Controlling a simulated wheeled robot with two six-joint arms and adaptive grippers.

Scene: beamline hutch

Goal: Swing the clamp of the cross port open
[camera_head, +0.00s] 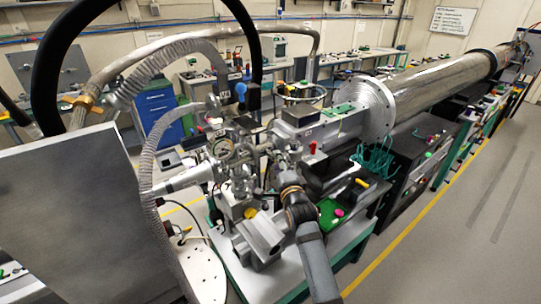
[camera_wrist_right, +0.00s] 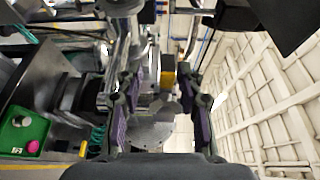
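The metal cross port (camera_head: 240,172) stands on the bench at the middle of the head view, with a round gauge (camera_head: 221,149) on its left side. Its clamp is too small and crowded by fittings to tell apart there. My right gripper (camera_head: 285,180) comes up from the lower right and reaches the fittings on the right side of the cross. In the right wrist view the gripper (camera_wrist_right: 160,95) has its purple-padded fingers apart. Metal fittings and a yellow part (camera_wrist_right: 168,80) show between or beyond them; I cannot tell whether they touch. My left gripper is out of view.
A green tray (camera_head: 328,222) with a pink item lies right of my right arm. A long steel beam pipe (camera_head: 440,85) runs to the back right. A grey panel (camera_head: 70,220) and looping hoses (camera_head: 150,75) crowd the left. The floor at right is clear.

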